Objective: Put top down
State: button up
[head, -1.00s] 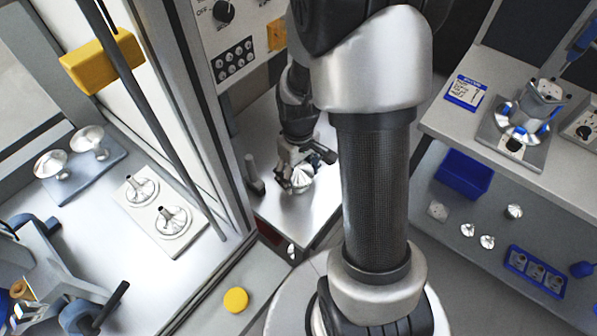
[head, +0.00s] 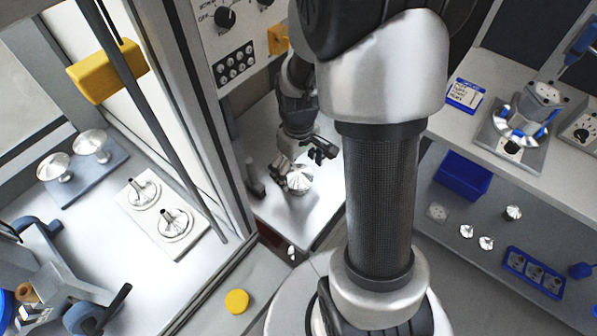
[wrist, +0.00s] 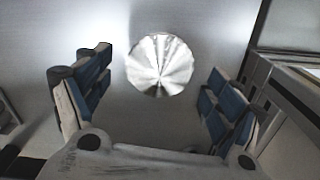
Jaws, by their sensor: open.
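The top (head: 299,178), a shiny silver faceted round piece, sits on the bare metal bench in the head view. It also shows in the wrist view (wrist: 160,65), lying between and beyond the fingers with clear gaps on both sides. My gripper (head: 308,155) is open and empty, just behind and above the top in the head view. Its blue-padded fingers are spread wide in the wrist view. The underside of the top is hidden.
A grey post (head: 254,176) stands left of the top. At left, a white plate (head: 163,216) holds two flanged parts and a blue-grey plate (head: 75,176) holds two domed parts. At right are a blue bin (head: 462,175) and a blue tray (head: 534,272). Bare bench lies around the top.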

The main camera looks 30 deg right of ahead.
notch_tip(320, 180, up, 9)
jog(key=p, duration=0.2)
notch_tip(320, 180, up, 8)
jog(key=t, duration=0.2)
send_over(298, 172)
jog(key=s+a, duration=0.4)
jog(key=a, duration=0.1)
jog(key=s+a+r+m+t, duration=0.1)
jog(key=s+a+r+t, duration=0.1)
jog(key=s+a+r, duration=0.3)
jog(key=s+r, duration=0.2)
jog(key=s, duration=0.2)
jog(key=shift+s+a+m+t, duration=0.3)
jog(key=shift+s+m, duration=0.05)
jog(key=shift+m, duration=0.05)
jog(key=shift+f, duration=0.1)
jog(key=shift+f, duration=0.3)
dwell(0.4)
